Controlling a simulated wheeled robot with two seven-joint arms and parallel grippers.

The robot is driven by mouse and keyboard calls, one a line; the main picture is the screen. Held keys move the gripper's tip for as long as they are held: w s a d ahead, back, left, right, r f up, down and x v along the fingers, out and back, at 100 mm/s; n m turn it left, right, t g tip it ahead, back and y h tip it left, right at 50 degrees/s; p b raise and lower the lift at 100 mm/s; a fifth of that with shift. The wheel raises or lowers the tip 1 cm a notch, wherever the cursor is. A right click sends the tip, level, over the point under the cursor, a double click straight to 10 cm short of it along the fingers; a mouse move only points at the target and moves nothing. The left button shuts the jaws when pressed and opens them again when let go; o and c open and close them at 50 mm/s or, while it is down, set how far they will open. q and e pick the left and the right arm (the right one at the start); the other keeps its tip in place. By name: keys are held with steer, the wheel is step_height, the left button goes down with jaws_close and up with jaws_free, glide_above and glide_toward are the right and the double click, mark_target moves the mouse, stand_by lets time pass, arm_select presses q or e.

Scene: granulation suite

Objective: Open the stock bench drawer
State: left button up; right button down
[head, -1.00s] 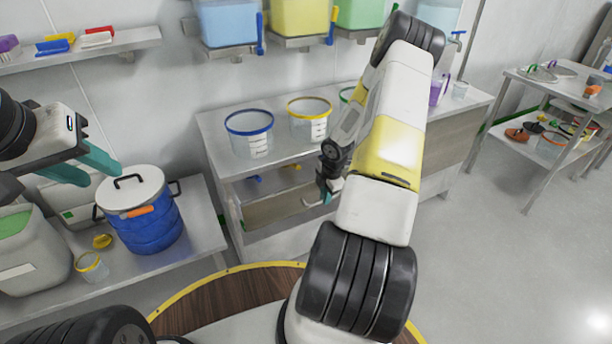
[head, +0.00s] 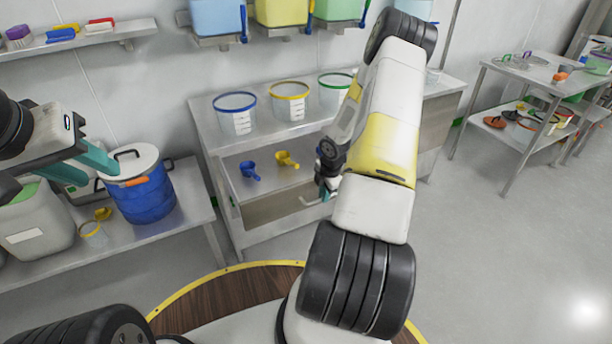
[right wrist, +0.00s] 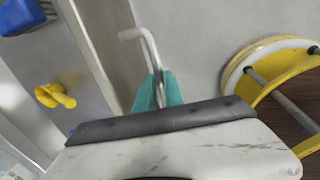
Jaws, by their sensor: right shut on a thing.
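The stock bench (head: 262,133) stands against the wall, and its drawer (head: 285,211) is pulled out under the top. A blue scoop (head: 250,171) and a yellow scoop (head: 287,160) show inside; the yellow one also shows in the right wrist view (right wrist: 55,96). My right gripper (head: 326,195) is at the drawer's front. In the right wrist view its teal fingers (right wrist: 158,92) are shut on the pale bar handle (right wrist: 149,45). My arm hides the bench's right part. My left gripper (head: 92,166) is open and empty, in front of the blue drum as seen.
A blue drum (head: 146,197) with a white lid stands on a low table (head: 190,212) at left. Clear tubs with blue (head: 236,118), yellow (head: 290,108) and green rims stand on the bench. A steel trolley (head: 520,75) is at right. Floor between is clear.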

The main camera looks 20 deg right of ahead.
steer(key=c, duration=1.7)
jaws_free()
steer(key=shift+s+r, duration=0.25)
steer(key=shift+r, duration=1.05)
steer(key=shift+s+r, duration=0.25)
steer(key=shift+r, duration=1)
steer(key=shift+s+r, duration=0.25)
steer(key=shift+r, duration=1.05)
